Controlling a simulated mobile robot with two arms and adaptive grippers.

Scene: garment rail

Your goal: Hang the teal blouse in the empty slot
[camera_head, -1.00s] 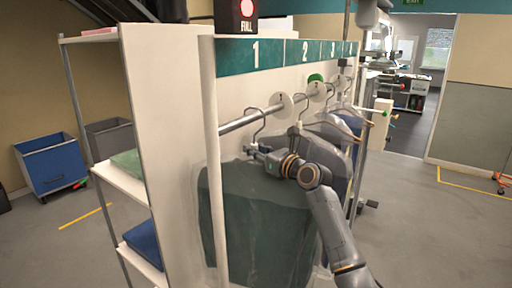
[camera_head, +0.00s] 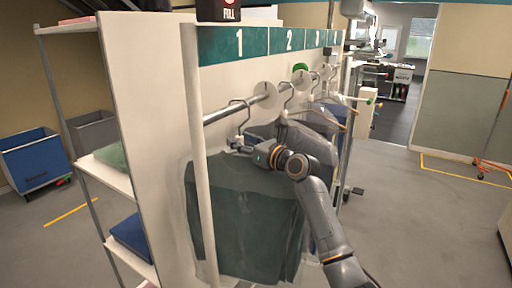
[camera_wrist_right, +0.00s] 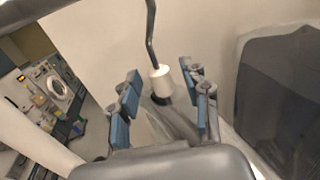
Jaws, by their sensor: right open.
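The teal blouse (camera_head: 240,225) hangs in a clear cover under sign 1, at the near end of the rail (camera_head: 217,115). Its wire hook (camera_head: 234,106) appears to be on the rail, in front of the first round divider (camera_head: 267,95). My right gripper (camera_head: 240,148) is at the hanger's neck, just above the blouse. In the right wrist view its blue-padded fingers (camera_wrist_right: 164,95) are open, one on each side of the neck. The hook (camera_wrist_right: 151,35) and its white collar (camera_wrist_right: 160,82) stand between and beyond them, with visible gaps. My left gripper is out of view.
Dark covered garments (camera_head: 305,140) hang close behind on the rail, under the further signs. A white post (camera_head: 198,160) and shelf panel (camera_head: 145,140) stand to the left. A blue bin (camera_head: 35,165) is at far left. The floor at right (camera_head: 430,220) is mostly clear.

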